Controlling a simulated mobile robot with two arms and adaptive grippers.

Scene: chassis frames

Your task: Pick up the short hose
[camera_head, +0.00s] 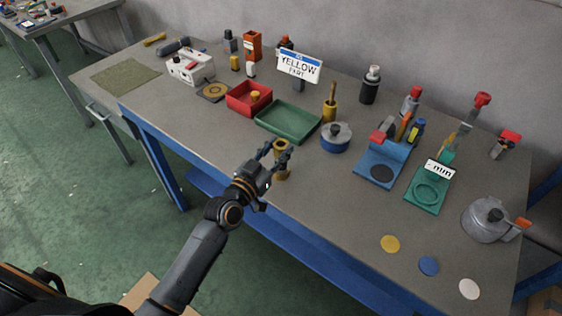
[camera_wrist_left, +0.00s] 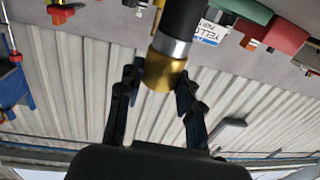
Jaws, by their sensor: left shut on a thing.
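The short hose is held in my left gripper (camera_head: 277,153), near the front edge of the bench. In the head view its gold end (camera_head: 281,145) shows above the fingers and another gold part (camera_head: 282,173) shows below them. In the left wrist view the hose has a black body (camera_wrist_left: 181,18), a silver band and a gold end (camera_wrist_left: 162,72) between the two dark fingers. The gripper is shut on it. The hose's middle is hidden by the fingers in the head view. My right gripper is not in view.
A green tray (camera_head: 263,123), a red bin (camera_head: 235,104) and a blue round pot (camera_head: 335,145) stand behind the gripper. Blue (camera_head: 366,166) and green (camera_head: 413,200) fixtures stand to the right. The bench front (camera_head: 320,205) right of the gripper is clear.

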